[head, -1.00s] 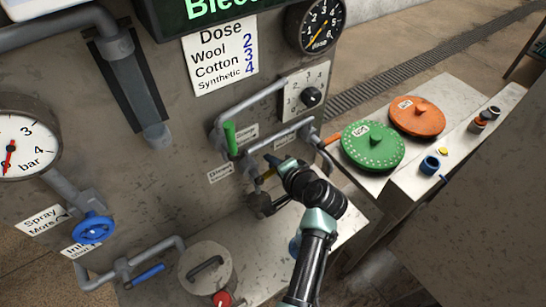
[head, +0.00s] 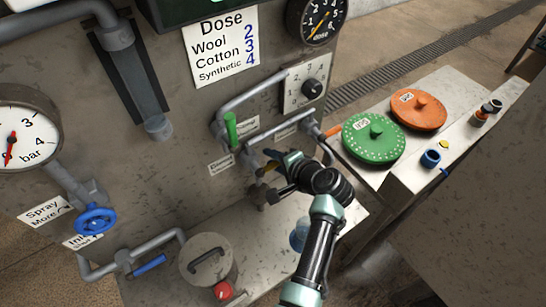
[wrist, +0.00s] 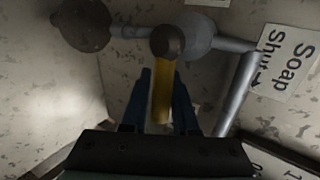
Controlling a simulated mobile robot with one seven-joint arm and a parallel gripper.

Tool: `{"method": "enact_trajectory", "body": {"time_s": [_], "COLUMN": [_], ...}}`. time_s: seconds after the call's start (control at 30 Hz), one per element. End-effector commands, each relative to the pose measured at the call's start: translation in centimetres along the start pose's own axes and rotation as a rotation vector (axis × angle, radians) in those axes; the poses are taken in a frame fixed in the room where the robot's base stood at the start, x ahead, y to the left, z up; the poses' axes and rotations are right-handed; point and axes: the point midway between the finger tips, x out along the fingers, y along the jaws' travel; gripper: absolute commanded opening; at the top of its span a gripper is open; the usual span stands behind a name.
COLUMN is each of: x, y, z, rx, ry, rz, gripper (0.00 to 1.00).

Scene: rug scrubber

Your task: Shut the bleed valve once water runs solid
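A yellow lever handle (wrist: 161,98) hangs from a dark round pivot on a grey pipe in the wrist view. It also shows in the head view (head: 268,168), partly hidden by my gripper. My gripper (wrist: 162,82) has its two dark blue fingers apart, one on each side of the yellow lever; I see no clear contact. In the head view my gripper (head: 272,158) is at the pipework on the panel's right side. I cannot read a bleed label at this lever. A sign reading Soap Shut (wrist: 283,60) is right of it. No running water is visible.
A green lever (head: 231,129) stands upright just left of my gripper. A blue wheel (head: 95,220) and a pressure gauge (head: 28,138) are at the left. Below are a lidded canister (head: 205,255) and a blue lever (head: 148,264). Green (head: 373,139) and orange (head: 420,110) discs lie on the right.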

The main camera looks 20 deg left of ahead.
Motion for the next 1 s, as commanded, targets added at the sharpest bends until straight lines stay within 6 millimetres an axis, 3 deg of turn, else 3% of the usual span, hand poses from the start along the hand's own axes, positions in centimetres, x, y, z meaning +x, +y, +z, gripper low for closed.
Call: {"method": "enact_trajectory", "body": {"time_s": [0.03, 0.1, 0.53, 0.67, 1.0], "x": [0.0, 0.0, -0.9, -2.7, -9.7], "y": [0.0, 0.0, -0.1, -0.1, 0.0], "z": [0.0, 0.0, -0.1, -0.1, -0.1], "rx": [-0.001, -0.001, -0.003, -0.004, -0.002], "ry": [0.0, 0.0, 0.004, 0.005, 0.005], "rz": [0.001, 0.0, -0.002, -0.001, -0.002], "gripper": [0.39, 0.51, 0.51, 0.51, 0.51]}}
